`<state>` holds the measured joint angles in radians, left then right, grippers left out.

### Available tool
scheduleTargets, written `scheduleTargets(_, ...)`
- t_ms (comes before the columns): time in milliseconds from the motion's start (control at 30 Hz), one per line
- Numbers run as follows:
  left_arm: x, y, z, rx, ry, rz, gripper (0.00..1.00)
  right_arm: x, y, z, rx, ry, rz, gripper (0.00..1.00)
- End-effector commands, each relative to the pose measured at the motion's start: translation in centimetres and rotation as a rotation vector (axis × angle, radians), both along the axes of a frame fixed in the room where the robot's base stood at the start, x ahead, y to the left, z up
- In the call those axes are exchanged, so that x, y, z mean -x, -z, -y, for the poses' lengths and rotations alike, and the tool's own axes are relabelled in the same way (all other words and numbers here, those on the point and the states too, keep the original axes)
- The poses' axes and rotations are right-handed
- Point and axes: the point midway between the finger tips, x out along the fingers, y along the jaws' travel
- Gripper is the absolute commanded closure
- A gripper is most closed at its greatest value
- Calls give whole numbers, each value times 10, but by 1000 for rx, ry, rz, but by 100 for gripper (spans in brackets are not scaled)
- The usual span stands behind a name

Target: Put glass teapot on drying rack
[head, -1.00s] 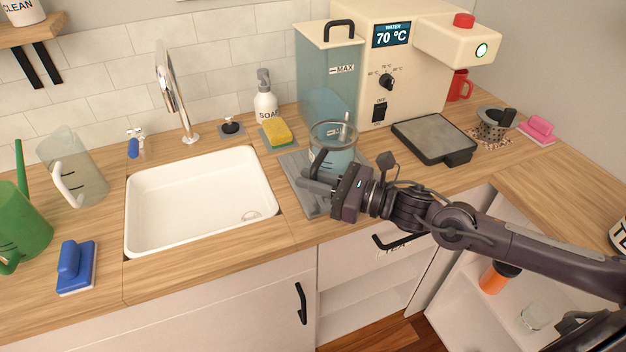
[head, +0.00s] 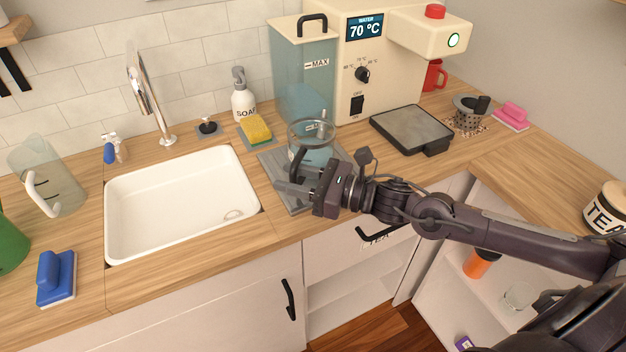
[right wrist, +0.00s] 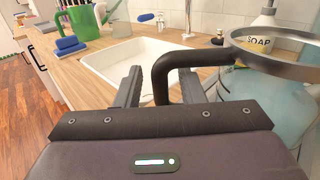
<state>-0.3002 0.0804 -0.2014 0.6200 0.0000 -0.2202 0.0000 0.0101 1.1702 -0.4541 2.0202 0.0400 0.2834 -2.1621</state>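The glass teapot (head: 318,154) stands upright on the grey drying rack (head: 293,199) to the right of the sink. It is clear bluish glass with a metal rim and a black handle on its near side. In the right wrist view, the teapot (right wrist: 262,98) is at the right, and its black handle (right wrist: 185,60) curves down between my fingers. My right gripper (head: 294,188) is at the handle. Its fingers (right wrist: 160,92) are apart, with gaps on both sides of the handle. My left gripper is in neither current view.
The white sink (head: 125,228) is left of the rack. A soap bottle (head: 242,97) and yellow sponge (head: 256,128) stand behind it. The water dispenser (head: 352,75) rises close behind the teapot. A grey flat scale-like tray (head: 410,128) lies to the right.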

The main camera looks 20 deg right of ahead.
Motion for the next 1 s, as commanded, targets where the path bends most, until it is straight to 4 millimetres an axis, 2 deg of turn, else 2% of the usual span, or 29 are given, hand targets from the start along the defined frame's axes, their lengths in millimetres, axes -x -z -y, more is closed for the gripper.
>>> scheduleTargets(400, 0, 0, 1, 1, -1, 1, 64, 35, 2, 36, 7, -4, -7, 64)
scheduleTargets(700, 0, -25, 1, 1, -2, 1, 64, 63, -3, 67, 5, -2, -6, 64)
scheduleTargets(1000, 0, -35, 0, 0, -2, 1, 64, 81, -1, 86, 1, -1, -2, 64)
